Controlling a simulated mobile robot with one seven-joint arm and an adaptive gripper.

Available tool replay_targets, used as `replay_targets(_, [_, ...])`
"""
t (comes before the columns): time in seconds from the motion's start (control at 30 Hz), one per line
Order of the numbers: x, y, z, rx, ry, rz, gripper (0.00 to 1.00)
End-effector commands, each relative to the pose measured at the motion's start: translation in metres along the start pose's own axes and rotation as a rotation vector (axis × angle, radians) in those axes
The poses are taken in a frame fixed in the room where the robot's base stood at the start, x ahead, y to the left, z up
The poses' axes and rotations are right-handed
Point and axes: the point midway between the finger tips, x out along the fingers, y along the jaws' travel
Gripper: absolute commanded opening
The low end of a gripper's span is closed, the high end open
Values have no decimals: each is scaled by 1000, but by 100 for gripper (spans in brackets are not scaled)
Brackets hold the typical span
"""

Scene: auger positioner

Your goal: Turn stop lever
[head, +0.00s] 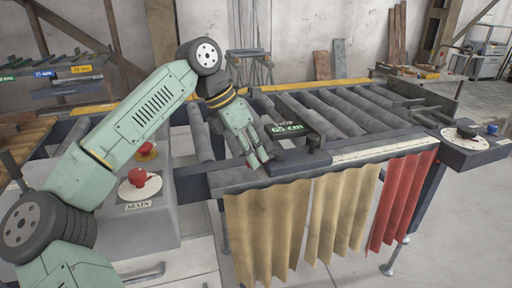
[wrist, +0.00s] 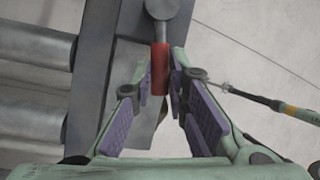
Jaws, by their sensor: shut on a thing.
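The stop lever has a red handle (wrist: 158,70) and a grey round pivot (wrist: 161,9), both at the top middle of the wrist view. My gripper (wrist: 161,84) is shut on the red handle, with one purple-padded finger on each side of it. In the head view my gripper (head: 257,161) reaches down to the front rail of the roller table, and its fingers mostly hide the lever there. The stop unit (head: 294,125), a dark bar with a green-lit display, lies across the rollers just right of my gripper.
The roller table (head: 355,108) extends right and back, with tan curtains (head: 275,230) and a red curtain (head: 400,200) hanging in front. A grey control box with a red knob (head: 137,177) stands at left. Another control box (head: 466,142) is at far right. Floor at right is clear.

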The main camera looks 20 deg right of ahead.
Motion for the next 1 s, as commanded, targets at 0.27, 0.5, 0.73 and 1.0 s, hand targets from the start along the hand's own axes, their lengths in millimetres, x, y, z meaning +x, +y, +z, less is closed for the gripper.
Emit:
replay_targets(0.27, [-3, 11, 5, 149, 28, -61, 0])
replay_targets(0.5, [-2, 15, 6, 210, 40, -86, 0])
replay_targets(0.73, [-2, 16, 6, 227, 44, -92, 0])
replay_targets(1.0, [-2, 16, 6, 227, 44, -91, 0])
